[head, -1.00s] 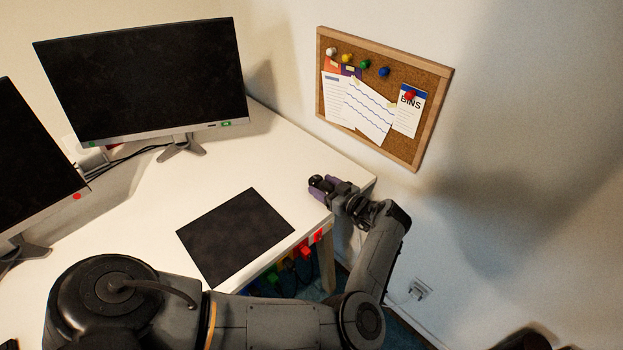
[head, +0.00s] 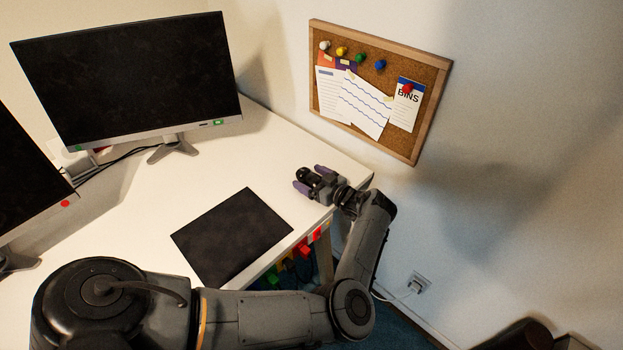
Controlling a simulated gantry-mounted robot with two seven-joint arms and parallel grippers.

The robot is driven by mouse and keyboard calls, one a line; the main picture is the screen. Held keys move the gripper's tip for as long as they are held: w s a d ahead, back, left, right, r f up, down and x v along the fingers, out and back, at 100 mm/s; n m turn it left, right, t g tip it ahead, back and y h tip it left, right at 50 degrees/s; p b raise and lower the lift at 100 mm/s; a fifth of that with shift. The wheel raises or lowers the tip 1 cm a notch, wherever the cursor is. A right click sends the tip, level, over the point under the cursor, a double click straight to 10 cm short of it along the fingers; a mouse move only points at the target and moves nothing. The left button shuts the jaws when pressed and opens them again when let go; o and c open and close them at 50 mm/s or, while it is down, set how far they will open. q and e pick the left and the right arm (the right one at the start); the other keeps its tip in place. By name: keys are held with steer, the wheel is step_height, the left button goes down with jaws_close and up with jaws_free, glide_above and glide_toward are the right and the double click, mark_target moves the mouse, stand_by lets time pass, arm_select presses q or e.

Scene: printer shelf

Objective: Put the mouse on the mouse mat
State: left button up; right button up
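The mouse mat (head: 232,236) is a black rectangle lying flat on the white desk, near its front edge, with nothing on it. My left gripper (head: 309,180) is to the right of the mat, over or at the desk's right end. Its purple-tipped fingers stand apart. A small dark rounded thing (head: 304,174) shows between or just beyond them; it may be the mouse, but it is too small and dark to be sure. I cannot tell whether the fingers press on it. No other mouse shows clearly. My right gripper is out of view.
A large monitor (head: 130,80) stands at the back of the white desk (head: 200,180), and a second monitor (head: 25,170) is at the left edge. A cork board (head: 432,95) hangs on the wall at the right. The desk between mat and monitor is clear.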

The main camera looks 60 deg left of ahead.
arm_select(q)
steer(key=shift+d, duration=0.1)
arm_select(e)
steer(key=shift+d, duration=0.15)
arm_select(q)
steer(key=shift+r, duration=0.15)
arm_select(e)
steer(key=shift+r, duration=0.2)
arm_select(q)
steer(key=v, duration=0.4)
steer(key=p+v, duration=0.1)
steer(key=v, duration=0.4)
steer(key=shift+w+d+r+p, duration=0.1)
steer(key=shift+w+d+p, duration=0.1)
steer(key=shift+w+p, duration=0.1)
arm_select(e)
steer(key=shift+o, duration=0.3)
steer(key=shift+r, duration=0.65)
arm_select(q)
steer(key=shift+w+d, duration=0.1)
steer(key=shift+d, duration=0.35)
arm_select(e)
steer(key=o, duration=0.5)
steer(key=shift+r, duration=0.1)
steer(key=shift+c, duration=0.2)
arm_select(q)
steer(key=shift+d, duration=0.1)
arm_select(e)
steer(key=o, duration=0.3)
